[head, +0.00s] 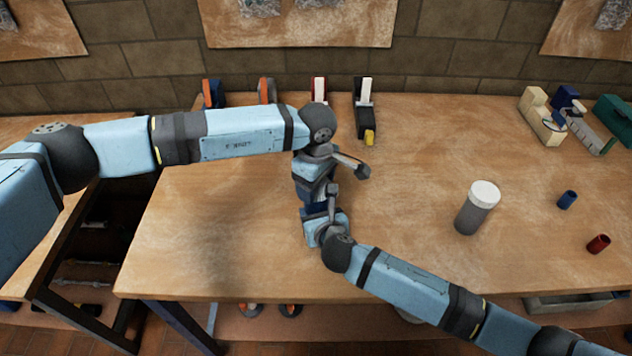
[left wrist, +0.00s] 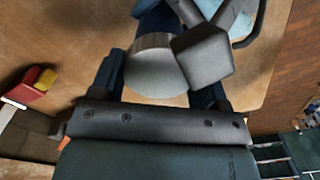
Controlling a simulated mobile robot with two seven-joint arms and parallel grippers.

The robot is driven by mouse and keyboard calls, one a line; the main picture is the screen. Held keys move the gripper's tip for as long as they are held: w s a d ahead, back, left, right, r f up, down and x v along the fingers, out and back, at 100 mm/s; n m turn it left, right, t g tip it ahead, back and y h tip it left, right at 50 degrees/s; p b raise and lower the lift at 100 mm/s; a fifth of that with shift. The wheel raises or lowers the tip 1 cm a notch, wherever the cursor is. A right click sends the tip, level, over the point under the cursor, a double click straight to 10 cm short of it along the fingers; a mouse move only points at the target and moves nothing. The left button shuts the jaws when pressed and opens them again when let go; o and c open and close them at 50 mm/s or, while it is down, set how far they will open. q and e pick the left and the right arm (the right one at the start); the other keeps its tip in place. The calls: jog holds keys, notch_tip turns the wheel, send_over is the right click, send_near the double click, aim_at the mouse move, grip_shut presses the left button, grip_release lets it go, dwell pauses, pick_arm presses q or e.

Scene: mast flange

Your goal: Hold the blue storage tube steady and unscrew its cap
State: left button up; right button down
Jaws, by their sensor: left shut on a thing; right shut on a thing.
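The blue storage tube (head: 313,198) is mostly hidden between my two grippers near the middle of the bench; only a bit of dark blue shows in the head view. Its pale grey round cap (left wrist: 155,72) faces the camera in the left wrist view, between the fingers of my left gripper (left wrist: 160,92). In the head view my left gripper (head: 315,178) comes down from above and is shut on the cap. My right gripper (head: 322,215) comes in from the front right, lower down, and is shut on the tube. A dark grey block covers part of the cap in the left wrist view.
A grey canister with a white lid (head: 477,208) stands to the right. A small blue cylinder (head: 567,200) and a small red one (head: 598,244) stand farther right. Several holders (head: 365,110) line the back edge. The bench's left part (head: 210,220) is clear.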

pick_arm(q)
jog(key=n, duration=0.5)
jog(key=o, duration=1)
